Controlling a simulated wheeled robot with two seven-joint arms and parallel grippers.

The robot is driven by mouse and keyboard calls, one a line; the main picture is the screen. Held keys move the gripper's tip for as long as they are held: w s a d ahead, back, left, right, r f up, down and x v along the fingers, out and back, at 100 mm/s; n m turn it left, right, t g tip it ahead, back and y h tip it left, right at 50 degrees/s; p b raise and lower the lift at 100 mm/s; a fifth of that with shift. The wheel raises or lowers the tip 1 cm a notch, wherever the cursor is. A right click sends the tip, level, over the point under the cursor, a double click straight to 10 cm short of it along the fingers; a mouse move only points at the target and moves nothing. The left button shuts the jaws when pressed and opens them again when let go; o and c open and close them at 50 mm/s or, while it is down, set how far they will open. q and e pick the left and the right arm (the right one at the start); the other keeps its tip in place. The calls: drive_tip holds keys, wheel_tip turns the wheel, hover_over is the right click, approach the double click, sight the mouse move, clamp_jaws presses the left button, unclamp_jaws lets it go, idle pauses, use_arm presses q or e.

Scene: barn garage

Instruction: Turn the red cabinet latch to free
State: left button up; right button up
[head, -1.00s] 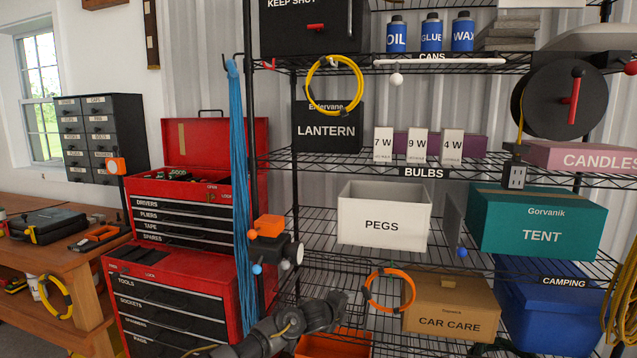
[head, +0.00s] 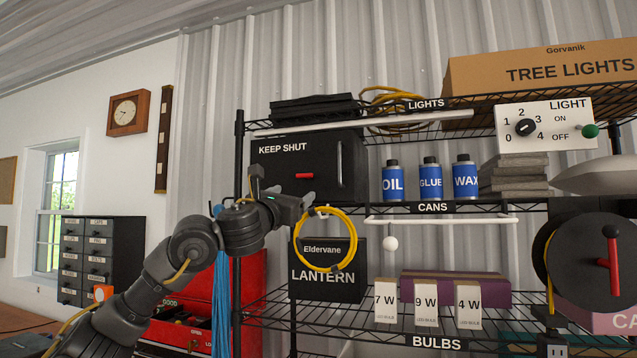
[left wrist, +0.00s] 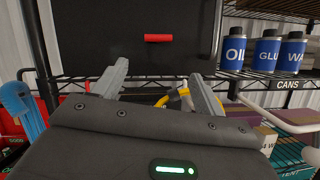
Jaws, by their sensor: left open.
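The red latch (head: 305,176) is a short bar lying level on the front of a black cabinet (head: 325,157) marked KEEP SHUT, on the upper left of the rack. My left gripper (head: 309,198) shows just below the latch in the head view. In the left wrist view the latch (left wrist: 158,38) is ahead of and above my open, empty left fingers (left wrist: 160,78), roughly centred between them and apart from them. The cabinet front (left wrist: 130,40) looks closed. My right gripper is in neither view.
A yellow cable coil (head: 326,240) hangs in front of the black LANTERN box (head: 326,283), close below my left gripper. Blue cans (head: 430,182) stand right of the cabinet. A white rail with a ball (head: 390,243) hangs below them. A blue cord bundle (head: 222,300) hangs at left.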

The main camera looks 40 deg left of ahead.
sight(304, 177)
use_arm(q)
drive_tip(key=p+x, duration=0.2)
drive_tip(key=x, duration=0.1)
drive_tip(key=r+p+x, duration=0.1)
drive_tip(key=p+x, duration=0.1)
drive_tip(key=x, duration=0.1)
drive_tip(key=p+x, duration=0.2)
drive_tip(key=shift+a+r+p, duration=0.15)
drive_tip(key=shift+r+p, duration=0.15)
drive_tip(key=shift+r, duration=0.15)
drive_tip(key=shift+s+a+r, duration=0.15)
drive_tip(key=shift+r, duration=0.1)
drive_tip(key=shift+w+f, duration=0.15)
drive_tip(key=shift+w, duration=0.2)
drive_tip(key=shift+c, duration=1.1)
drive_tip(key=c, duration=0.7)
drive_tip(key=shift+c, duration=0.2)
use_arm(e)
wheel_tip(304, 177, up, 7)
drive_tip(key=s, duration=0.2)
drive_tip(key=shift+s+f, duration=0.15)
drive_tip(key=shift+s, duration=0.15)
